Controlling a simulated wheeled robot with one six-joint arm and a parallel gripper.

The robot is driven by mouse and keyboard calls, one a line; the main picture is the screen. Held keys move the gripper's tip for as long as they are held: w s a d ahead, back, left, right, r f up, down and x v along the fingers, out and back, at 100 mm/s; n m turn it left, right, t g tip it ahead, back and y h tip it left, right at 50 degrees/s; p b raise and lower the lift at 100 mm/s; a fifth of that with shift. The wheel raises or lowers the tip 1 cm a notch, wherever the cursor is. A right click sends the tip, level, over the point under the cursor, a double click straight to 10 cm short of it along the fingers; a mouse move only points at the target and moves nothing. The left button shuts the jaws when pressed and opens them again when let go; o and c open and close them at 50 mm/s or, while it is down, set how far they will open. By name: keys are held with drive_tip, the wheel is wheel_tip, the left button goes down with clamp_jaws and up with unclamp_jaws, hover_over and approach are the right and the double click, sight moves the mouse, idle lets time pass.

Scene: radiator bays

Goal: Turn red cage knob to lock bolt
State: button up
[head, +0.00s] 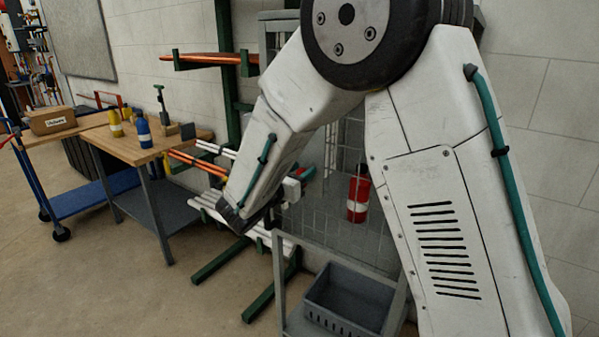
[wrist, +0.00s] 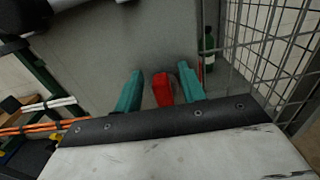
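The red cage knob (wrist: 162,89) shows in the wrist view as a small red block in front of a grey panel (wrist: 165,45). My gripper (wrist: 160,80) has its two teal fingers on either side of the knob. The fingers are apart, with a visible gap between each finger and the knob, so it is open around or just in front of it; the depth is hard to tell. The bolt cannot be made out. In the head view my arm hides the knob and most of my gripper.
A wire mesh cage (head: 338,226) holds a red bottle (head: 358,196); a dark green bottle (wrist: 208,48) shows behind mesh in the wrist view. A grey crate (head: 349,300) stands low in front. A pipe rack and a wooden-topped workbench (head: 122,146) stand left. Floor is clear at lower left.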

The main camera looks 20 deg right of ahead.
sight(315, 177)
clamp_jaws()
drive_tip(key=shift+s+d+f+m, duration=0.25)
drive_tip(key=shift+s+f+m, duration=0.15)
drive_tip(key=shift+m, duration=2.6)
drive_tip(key=shift+s+d+f+m, duration=0.25)
drive_tip(key=shift+f+m, duration=0.2)
drive_tip(key=shift+m, duration=2.55)
drive_tip(key=shift+s+d+f+m, duration=0.2)
drive_tip(key=shift+s+f+m, duration=0.2)
drive_tip(key=shift+m, duration=2.6)
